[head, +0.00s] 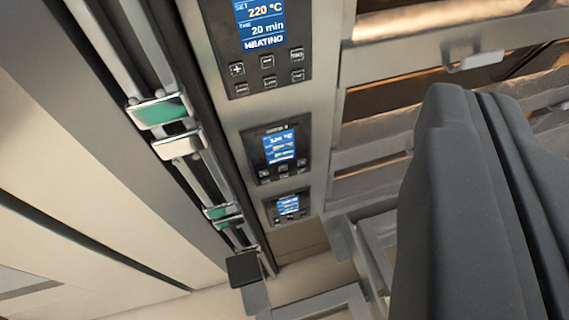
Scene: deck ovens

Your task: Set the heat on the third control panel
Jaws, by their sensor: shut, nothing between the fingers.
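Three dark control panels with lit blue screens run down a steel column. The nearest panel (268,78) is cut by the top edge; its screen reads SET 220 °C, 20 min, HEATING, with small buttons below. The middle panel (252,158) has a blue screen whose text is too small to read surely. The farthest panel (272,213) is smallest and its text is unreadable. Which one counts as third is not certain from this view. My gripper (468,95) is large and dark grey at the right, its fingers together and empty, apart from the panels in the picture.
Oven decks with steel fronts (400,58) and warm glowing openings lie at the right, partly hidden by my gripper. A door handle (475,60) sticks out there. Metal rails with green-and-steel fittings (160,112) run along the left of the panels. A steel frame (372,262) stands below.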

